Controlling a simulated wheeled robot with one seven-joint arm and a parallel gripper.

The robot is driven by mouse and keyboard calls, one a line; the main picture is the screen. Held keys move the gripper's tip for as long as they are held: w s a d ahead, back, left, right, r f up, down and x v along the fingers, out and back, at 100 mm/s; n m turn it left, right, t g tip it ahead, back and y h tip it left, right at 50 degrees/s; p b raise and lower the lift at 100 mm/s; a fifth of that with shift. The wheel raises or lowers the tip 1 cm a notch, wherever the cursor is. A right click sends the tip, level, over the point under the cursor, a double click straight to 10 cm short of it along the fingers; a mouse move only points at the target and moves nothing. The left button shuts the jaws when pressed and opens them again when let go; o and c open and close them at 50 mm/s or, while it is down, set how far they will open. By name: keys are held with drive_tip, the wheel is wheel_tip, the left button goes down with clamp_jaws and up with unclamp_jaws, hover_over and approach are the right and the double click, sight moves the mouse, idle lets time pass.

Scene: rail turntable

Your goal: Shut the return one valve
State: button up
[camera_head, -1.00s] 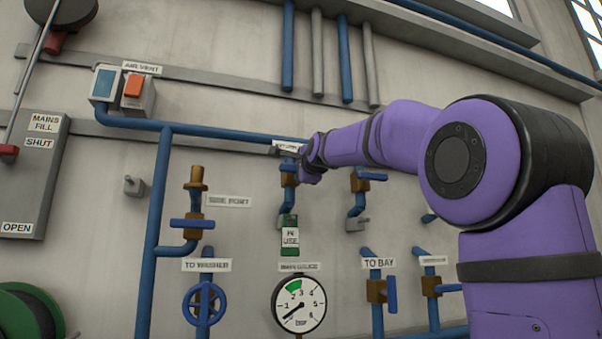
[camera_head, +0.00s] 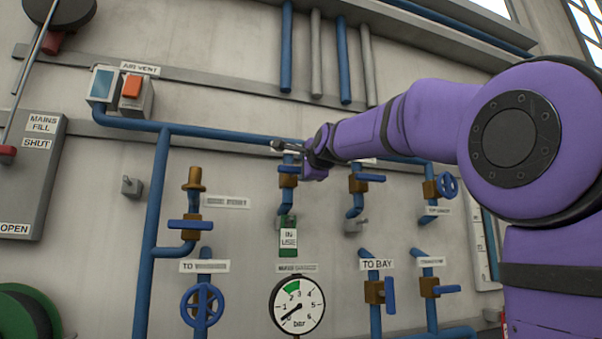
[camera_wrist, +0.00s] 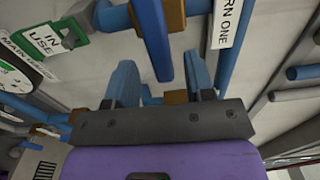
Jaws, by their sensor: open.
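The return one valve has a brass body (camera_wrist: 174,16) and a blue lever (camera_wrist: 152,38) in the wrist view. Its white label (camera_wrist: 227,22), partly cut off, reads "RN ONE". In the head view its brass body (camera_head: 288,181) shows on a short blue pipe, partly covered by my gripper (camera_head: 284,147). In the wrist view my gripper (camera_wrist: 160,68) is open, with one finger on each side of the lever's end. I cannot tell whether either finger touches the lever. A green "IN USE" tag (camera_head: 289,238) hangs below the valve.
A similar valve (camera_head: 358,182) is close on the right. A side port valve (camera_head: 190,224) is at left, a handwheel (camera_head: 202,306) and gauge (camera_head: 297,305) below. A blue pipe (camera_head: 235,135) runs along the wall behind my gripper.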

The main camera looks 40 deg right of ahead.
drive_tip(key=shift+v, duration=2.75)
drive_tip(key=s+a+f+n+g+y, duration=0.1)
drive_tip(key=s+a+f+n+g, duration=0.2)
drive_tip(key=f, duration=0.5)
drive_tip(key=s+a+f+n+g+y, duration=0.1)
drive_tip(key=s+a+f+n+y, duration=0.2)
drive_tip(key=f, duration=0.5)
drive_tip(key=s+a+f+n+g, duration=0.25)
drive_tip(key=a+f+n, duration=0.2)
drive_tip(key=f, duration=0.25)
drive_tip(key=s+a+f+n+g, duration=0.2)
drive_tip(key=s+f+n, duration=0.3)
drive_tip(key=s+f, duration=0.3)
drive_tip(key=s+a+f+n+g+y, duration=0.1)
drive_tip(key=s+f+n+g, duration=0.2)
drive_tip(key=f, duration=1.1)
drive_tip(key=s+n, duration=0.3)
drive_tip(key=s, duration=0.2)
drive_tip(key=shift+s+a+g, duration=0.25)
drive_tip(key=shift+a+g, duration=0.1)
drive_tip(key=shift+a, duration=0.05)
